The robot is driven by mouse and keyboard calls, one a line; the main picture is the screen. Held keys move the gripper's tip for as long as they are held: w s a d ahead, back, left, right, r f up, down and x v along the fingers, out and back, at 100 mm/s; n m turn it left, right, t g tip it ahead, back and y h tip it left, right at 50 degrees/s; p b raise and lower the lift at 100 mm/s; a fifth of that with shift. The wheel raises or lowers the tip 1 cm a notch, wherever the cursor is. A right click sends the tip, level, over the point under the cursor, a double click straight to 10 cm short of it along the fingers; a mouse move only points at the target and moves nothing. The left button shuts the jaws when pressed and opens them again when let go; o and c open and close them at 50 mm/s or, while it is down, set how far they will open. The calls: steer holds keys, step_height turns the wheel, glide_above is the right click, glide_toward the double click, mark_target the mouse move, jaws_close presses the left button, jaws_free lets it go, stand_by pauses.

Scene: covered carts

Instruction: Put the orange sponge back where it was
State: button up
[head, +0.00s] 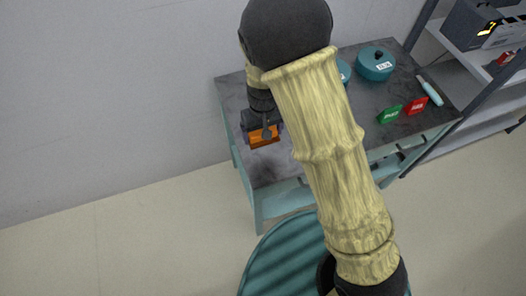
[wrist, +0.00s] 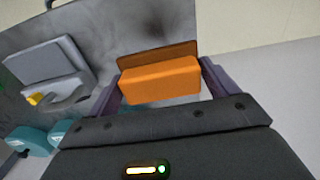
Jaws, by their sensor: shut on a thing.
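The orange sponge (head: 264,138) is in my gripper (head: 262,126), over the left part of the dark grey cart top (head: 232,92). In the wrist view the sponge (wrist: 160,84) is a bright orange block between the two purple fingers of my gripper (wrist: 161,78), which are shut on its ends. A darker brown-orange strip shows along its far side. I cannot tell whether the sponge touches the cart top or hangs just above it. My arm hides the middle of the cart top in the head view.
A teal lidded pot (head: 375,66), a green card (head: 390,112), a red card (head: 415,106) and a pale teal bottle (head: 431,92) stand or lie at the right. A grey object (wrist: 48,72) shows in the wrist view. A shelf rack (head: 470,70) adjoins on the right; a wall is behind.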

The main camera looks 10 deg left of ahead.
glide_above(263, 154)
step_height(263, 154, down, 6)
stand_by(0.3)
steer(key=shift+f+p, duration=0.4)
steer(key=shift+f, duration=1.5)
steer(key=shift+f, duration=0.15)
steer(key=o, duration=0.8)
